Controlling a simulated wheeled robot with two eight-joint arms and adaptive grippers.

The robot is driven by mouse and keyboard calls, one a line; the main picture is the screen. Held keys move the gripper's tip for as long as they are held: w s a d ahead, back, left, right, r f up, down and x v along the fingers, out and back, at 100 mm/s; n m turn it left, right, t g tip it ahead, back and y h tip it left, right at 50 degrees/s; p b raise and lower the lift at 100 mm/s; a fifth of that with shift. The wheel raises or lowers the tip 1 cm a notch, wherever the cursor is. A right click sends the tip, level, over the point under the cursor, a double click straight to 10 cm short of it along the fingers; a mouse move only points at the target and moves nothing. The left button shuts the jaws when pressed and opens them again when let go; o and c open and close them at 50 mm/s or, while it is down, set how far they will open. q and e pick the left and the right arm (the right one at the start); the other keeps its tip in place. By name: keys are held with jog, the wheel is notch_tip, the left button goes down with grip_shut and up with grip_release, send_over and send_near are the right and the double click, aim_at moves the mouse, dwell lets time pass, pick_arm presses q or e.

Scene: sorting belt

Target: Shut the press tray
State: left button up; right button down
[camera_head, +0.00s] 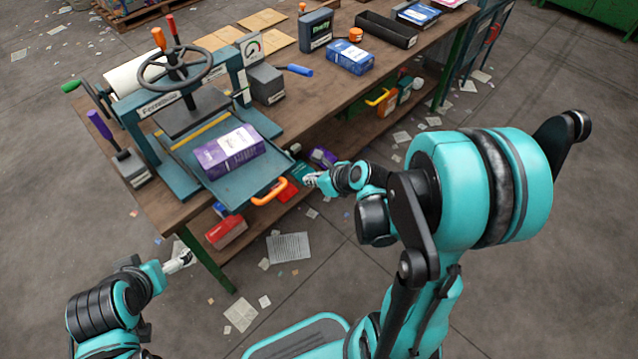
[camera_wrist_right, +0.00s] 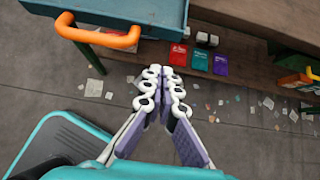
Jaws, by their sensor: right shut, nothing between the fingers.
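The press (camera_head: 178,100) stands on the bench with a black wheel on top. Its blue-green tray (camera_head: 236,190) sticks out toward me past the bench edge, with a purple and white box (camera_head: 229,148) lying on it. An orange handle (camera_head: 270,191) is on the tray's front; it also shows in the right wrist view (camera_wrist_right: 97,38), at upper left. My right gripper (camera_head: 311,180) is shut and empty, just right of the handle and apart from it. Its fingers (camera_wrist_right: 163,80) point ahead in the wrist view. My left gripper (camera_head: 179,262) is low at left, away from the tray; its finger opening is unclear.
The wooden bench (camera_head: 317,88) holds a blue box (camera_head: 350,57), a black bin (camera_head: 386,28) and a grey block with a blue handle (camera_head: 267,82). A lower shelf carries several boxes, one red (camera_head: 227,233). Papers litter the open floor before the bench.

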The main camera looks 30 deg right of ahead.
aim_at(291, 171)
pick_arm(q)
notch_tip(291, 171, down, 2)
jog(key=shift+f+b, duration=0.1)
jog(key=shift+b, duration=0.7)
pick_arm(e)
jog(key=w+a+f, duration=0.2)
jog(key=w, duration=0.3)
jog(key=shift+w, duration=0.25)
jog(key=shift+w, duration=0.1)
